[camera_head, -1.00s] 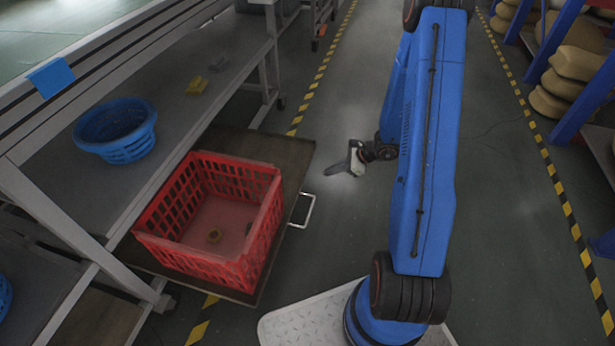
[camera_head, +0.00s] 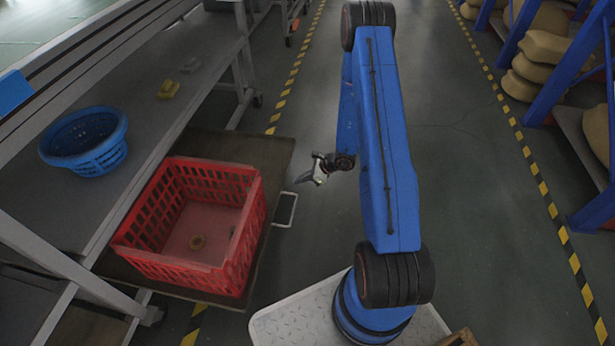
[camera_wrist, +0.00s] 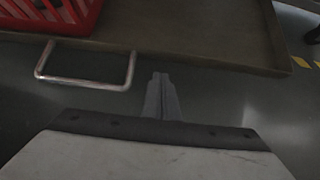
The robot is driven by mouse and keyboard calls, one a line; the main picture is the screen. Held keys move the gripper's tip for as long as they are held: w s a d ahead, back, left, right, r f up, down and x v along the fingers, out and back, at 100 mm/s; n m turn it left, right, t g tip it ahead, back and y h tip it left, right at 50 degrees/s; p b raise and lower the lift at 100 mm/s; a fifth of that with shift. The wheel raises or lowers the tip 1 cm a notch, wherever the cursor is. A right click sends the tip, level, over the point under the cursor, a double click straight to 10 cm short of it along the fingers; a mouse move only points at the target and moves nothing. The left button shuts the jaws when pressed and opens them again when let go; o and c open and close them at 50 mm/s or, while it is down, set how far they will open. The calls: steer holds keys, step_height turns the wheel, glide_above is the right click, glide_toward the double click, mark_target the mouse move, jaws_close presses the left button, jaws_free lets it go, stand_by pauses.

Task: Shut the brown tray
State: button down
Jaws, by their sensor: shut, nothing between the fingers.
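The brown tray (camera_head: 262,150) is pulled out from under the grey workbench and carries a red crate (camera_head: 190,272). Its metal handle (camera_head: 285,209) sticks out on the right side. The wrist view shows the tray's edge (camera_wrist: 215,58) ahead and the handle (camera_wrist: 84,83) to the left of my fingers. My gripper (camera_head: 304,178) is shut and empty, above the floor to the right of the tray, apart from the handle. In the wrist view its closed fingertips (camera_wrist: 160,80) point toward the tray's edge, just right of the handle.
Shelves with sacks (camera_head: 540,52) stand at the right. The floor aisle (camera_head: 450,190) between is clear.

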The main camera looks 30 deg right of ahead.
mark_target(283, 183)
steer(key=shift+w+a+f, duration=0.1)
steer(key=shift+w+a, duration=0.55)
steer(key=shift+a, duration=0.25)
steer(key=shift+w+a+f, duration=0.1)
steer(key=shift+w+a, duration=0.5)
steer(key=shift+a, duration=0.25)
steer(key=w+a, duration=0.8)
steer(key=a, duration=0.3)
steer(key=w+a, duration=0.8)
steer(key=a, duration=0.3)
steer(key=w+a, duration=0.8)
steer(key=a, duration=0.3)
steer(key=shift+a, duration=0.15)
steer(key=shift+w+a+r, duration=0.1)
steer(key=shift+w+a, duration=0.2)
